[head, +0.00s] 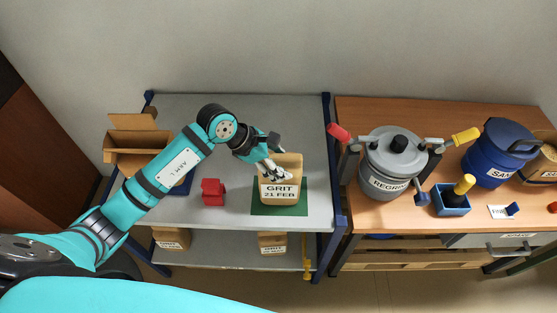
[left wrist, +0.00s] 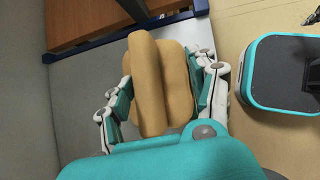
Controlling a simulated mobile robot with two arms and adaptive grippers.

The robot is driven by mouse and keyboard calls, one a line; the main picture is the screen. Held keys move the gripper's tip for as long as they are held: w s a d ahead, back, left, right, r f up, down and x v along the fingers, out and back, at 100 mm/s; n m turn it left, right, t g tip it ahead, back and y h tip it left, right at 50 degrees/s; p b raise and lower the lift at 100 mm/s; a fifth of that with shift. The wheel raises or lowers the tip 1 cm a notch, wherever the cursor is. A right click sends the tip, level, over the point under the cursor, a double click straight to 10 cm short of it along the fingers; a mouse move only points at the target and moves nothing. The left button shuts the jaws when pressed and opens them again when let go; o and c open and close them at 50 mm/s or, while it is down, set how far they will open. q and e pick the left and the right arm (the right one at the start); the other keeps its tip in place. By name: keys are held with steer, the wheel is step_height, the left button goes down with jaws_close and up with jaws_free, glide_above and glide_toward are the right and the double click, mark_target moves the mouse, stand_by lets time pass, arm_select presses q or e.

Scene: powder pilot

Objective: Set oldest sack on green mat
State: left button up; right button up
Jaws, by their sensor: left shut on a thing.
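A tan sack labelled "GRIT 21 FEB" (head: 280,185) stands upright at the green mat (head: 297,211) on the grey shelf top. My left gripper (head: 274,170) is shut on the top of this sack, reaching it from the left. In the left wrist view the sack (left wrist: 160,85) sits between the two fingers of the left gripper (left wrist: 165,105). The mat shows around the sack's base; whether the sack's bottom touches it is hard to tell. Two more sacks stand on the lower shelf, one at left (head: 171,238) and one at right (head: 272,243); their labels are too small to read.
A red object (head: 213,192) sits on the shelf top left of the mat. An open cardboard box (head: 130,140) is at the far left. To the right, a wooden bench (head: 375,112) holds a grey "REGRIT" pot (head: 392,165), a blue drum (head: 493,155) and a blue box (head: 451,201).

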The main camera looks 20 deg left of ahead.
arm_select(q)
steer(key=shift+w+f, duration=0.1)
steer(key=shift+f, duration=0.3)
steer(key=o, duration=1.7)
steer(key=shift+f, duration=0.1)
steer(key=shift+o, duration=0.2)
steer(key=b+v, duration=0.2)
steer(key=v, duration=1)
